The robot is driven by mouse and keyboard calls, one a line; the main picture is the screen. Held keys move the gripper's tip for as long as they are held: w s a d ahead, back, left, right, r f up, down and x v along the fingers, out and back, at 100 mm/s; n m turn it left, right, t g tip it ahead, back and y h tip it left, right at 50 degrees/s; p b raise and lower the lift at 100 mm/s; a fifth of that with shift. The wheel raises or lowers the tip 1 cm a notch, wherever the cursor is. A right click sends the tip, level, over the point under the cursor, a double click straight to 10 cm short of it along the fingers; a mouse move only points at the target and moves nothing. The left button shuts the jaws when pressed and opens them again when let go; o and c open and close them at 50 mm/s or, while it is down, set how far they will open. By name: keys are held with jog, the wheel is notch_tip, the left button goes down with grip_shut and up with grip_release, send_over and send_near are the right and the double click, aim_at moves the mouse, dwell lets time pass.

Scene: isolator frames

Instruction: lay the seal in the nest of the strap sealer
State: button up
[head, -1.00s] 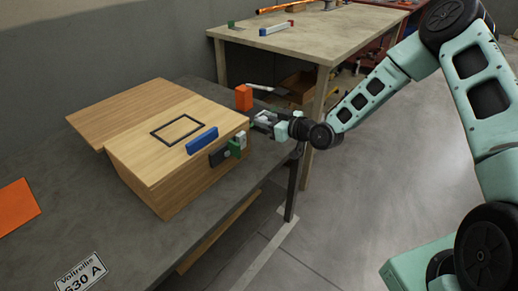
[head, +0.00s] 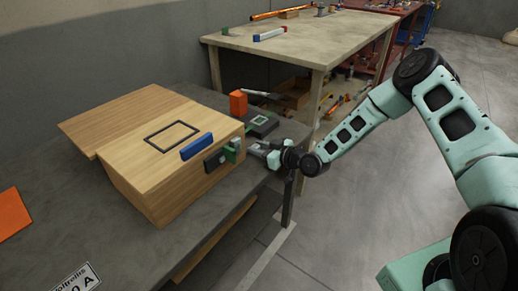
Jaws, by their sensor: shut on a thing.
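My gripper (head: 256,150) is low over the table at the right side of the wooden box, close to the small parts on the box's front. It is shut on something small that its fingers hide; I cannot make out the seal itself. A dark block with a pale square on top (head: 261,119), which looks like the strap sealer with its nest, sits on the table just behind my gripper. A green part shows at its near edge. Whether the pale square is empty is too small to tell.
The wooden box (head: 150,168) carries a blue bar (head: 198,146), a black plate (head: 213,162) and green and white parts (head: 236,148) beside my gripper. An orange block (head: 238,103) stands behind it. The grey table's (head: 120,240) right edge is near my wrist.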

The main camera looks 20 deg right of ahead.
jog(key=shift+f, duration=0.2)
jog(key=o, duration=1)
jog(key=shift+c, duration=0.2)
jog(key=shift+r, duration=0.15)
